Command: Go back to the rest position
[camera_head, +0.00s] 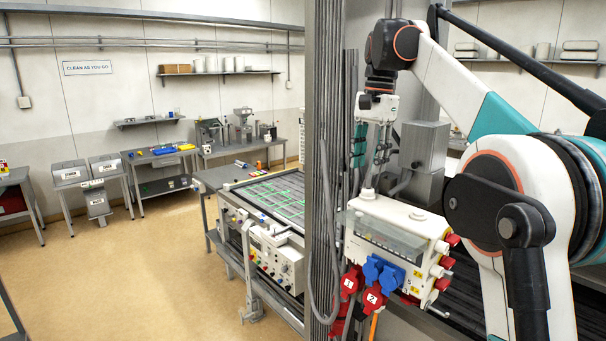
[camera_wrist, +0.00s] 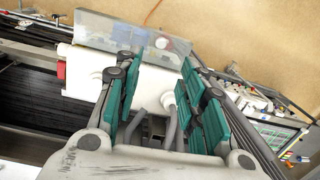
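My gripper (camera_head: 369,158) hangs pointing down from my raised arm in the head view, just right of a grey metal column. In the wrist view my gripper (camera_wrist: 157,72) has its two teal-padded fingers spread wide apart. I see nothing held between them. Below it is a white distribution box (camera_head: 400,222) with a clear cover, red and blue sockets on its lower front. The white box also shows beyond the fingers in the wrist view (camera_wrist: 84,72). The gap between fingertips and box is hard to judge.
The grey column (camera_head: 324,120) with cables stands close on the left of my gripper. A grey metal box (camera_head: 424,146) is close on its right. A bench with a green-lined grid top (camera_head: 275,195) stands behind the column. Open tan floor (camera_head: 150,260) lies to the left.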

